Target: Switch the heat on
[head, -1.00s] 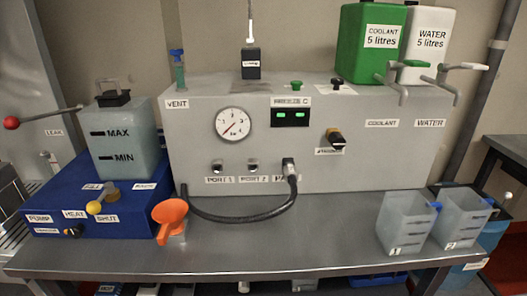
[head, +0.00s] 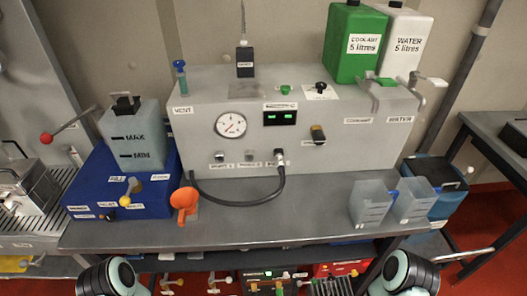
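The blue box (head: 158,197) stands at the left end of the bench, with a clear tank (head: 135,142) marked MAX and MIN on it. White labels run along its front; in this view the HEAT label (head: 107,205) is too small to read surely. A small dark knob (head: 108,215) sits on the front face near that label. A yellow-tipped lever (head: 127,196) stands on the box just to the right. Round links of my arms show at the bottom left and bottom right edges. Neither gripper shows, and both are apart from the box in view.
A grey machine (head: 330,140) with a gauge and a black hose (head: 245,198) fills the back of the bench. A red-knobbed lever (head: 52,136) juts out at left. The bench's front strip (head: 270,222) is clear.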

